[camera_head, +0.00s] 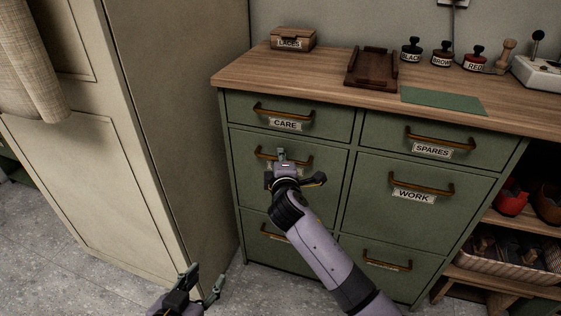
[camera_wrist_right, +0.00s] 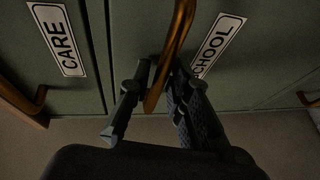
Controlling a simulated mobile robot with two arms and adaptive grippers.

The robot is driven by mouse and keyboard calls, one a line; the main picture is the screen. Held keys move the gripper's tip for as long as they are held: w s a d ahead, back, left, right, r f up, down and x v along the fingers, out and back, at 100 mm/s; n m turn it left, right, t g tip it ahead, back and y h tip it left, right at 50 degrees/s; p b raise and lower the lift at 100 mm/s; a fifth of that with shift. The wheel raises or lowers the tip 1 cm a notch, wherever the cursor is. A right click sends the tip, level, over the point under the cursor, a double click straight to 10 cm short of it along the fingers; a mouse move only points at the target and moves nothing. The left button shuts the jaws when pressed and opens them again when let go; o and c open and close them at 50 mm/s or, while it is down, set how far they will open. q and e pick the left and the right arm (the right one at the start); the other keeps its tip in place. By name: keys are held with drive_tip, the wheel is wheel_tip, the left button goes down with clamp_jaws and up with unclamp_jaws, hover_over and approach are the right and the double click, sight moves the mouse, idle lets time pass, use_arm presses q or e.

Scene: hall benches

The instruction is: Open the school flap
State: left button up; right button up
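The school flap (camera_head: 250,188) is the green front below the CARE drawer (camera_head: 330,116), and it looks closed, flush with the cabinet. Its SCHOOL label (camera_wrist_right: 217,45) reads partly in the right wrist view, with the first letter covered. My right gripper (camera_head: 282,158) is at the flap's brass handle (camera_wrist_right: 180,35). Its two fingers (camera_wrist_right: 159,85) lie on either side of the bar, close against it, near one end of the handle. In the head view the gripper hides most of the label and part of the handle. My left gripper (camera_head: 204,280) is low at the bottom, empty, fingers apart.
A tall cream cabinet (camera_head: 185,110) stands close on the left. The wooden top (camera_head: 250,75) carries a LACES box (camera_head: 293,39), a dark tray (camera_head: 371,67) and several polish bottles. Fronts labelled SPARES (camera_head: 375,130) and WORK (camera_head: 365,200) are closed.

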drive_tip(key=shift+w, duration=0.1)
drive_tip(key=shift+c, duration=0.3)
clamp_jaws()
idle(0.4)
